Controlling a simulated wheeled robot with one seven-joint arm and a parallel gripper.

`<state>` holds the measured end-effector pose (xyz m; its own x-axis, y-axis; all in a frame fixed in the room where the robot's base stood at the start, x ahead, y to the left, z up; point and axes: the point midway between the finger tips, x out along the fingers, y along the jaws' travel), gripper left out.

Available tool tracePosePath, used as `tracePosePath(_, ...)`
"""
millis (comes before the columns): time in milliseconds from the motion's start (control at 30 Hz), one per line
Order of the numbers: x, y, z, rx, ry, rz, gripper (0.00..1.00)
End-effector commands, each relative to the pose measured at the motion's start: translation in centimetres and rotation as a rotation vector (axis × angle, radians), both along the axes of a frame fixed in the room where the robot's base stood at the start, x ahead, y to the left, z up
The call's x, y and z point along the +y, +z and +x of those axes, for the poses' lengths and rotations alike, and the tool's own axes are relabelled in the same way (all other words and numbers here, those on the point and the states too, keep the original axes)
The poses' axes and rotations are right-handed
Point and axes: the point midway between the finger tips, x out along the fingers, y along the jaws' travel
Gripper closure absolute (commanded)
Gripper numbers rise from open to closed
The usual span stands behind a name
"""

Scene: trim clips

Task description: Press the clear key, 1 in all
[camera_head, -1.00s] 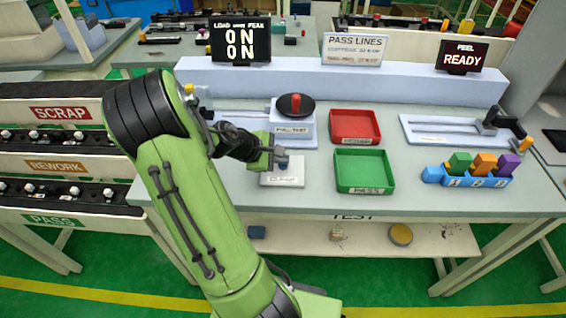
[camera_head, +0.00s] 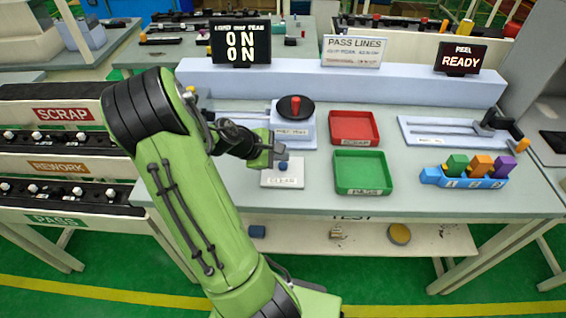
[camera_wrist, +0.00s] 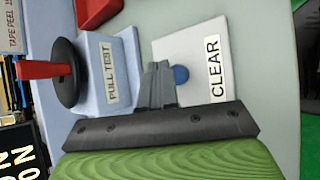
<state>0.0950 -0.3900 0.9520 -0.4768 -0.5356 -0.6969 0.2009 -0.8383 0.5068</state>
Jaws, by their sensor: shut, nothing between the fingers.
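The clear key is a blue round button (camera_wrist: 181,75) on a pale plate (camera_head: 283,180) labelled CLEAR, near the front of the bench. My gripper (camera_head: 280,150) is shut and empty, just above and behind the blue button in the head view. In the wrist view the shut fingers (camera_wrist: 160,72) appear right beside the button and overlap its edge. I cannot tell whether they touch it. The load display (camera_head: 240,42) reads 0 N on both lines.
Behind the plate stands the pull test block (camera_head: 297,130) with a black disc and red handle. A red tray (camera_head: 378,138) and a green tray (camera_head: 385,172) are to the right. A blue holder (camera_head: 432,176) with coloured clips and a READY display (camera_head: 462,57) are farther right.

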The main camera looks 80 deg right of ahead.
Motion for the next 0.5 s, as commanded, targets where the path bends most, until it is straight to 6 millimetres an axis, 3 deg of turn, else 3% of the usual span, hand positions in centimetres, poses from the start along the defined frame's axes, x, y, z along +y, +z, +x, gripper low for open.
tracePosePath(500, 0.0, 5.0, 0.0, 0.000, 0.001, -0.001, 1.00)
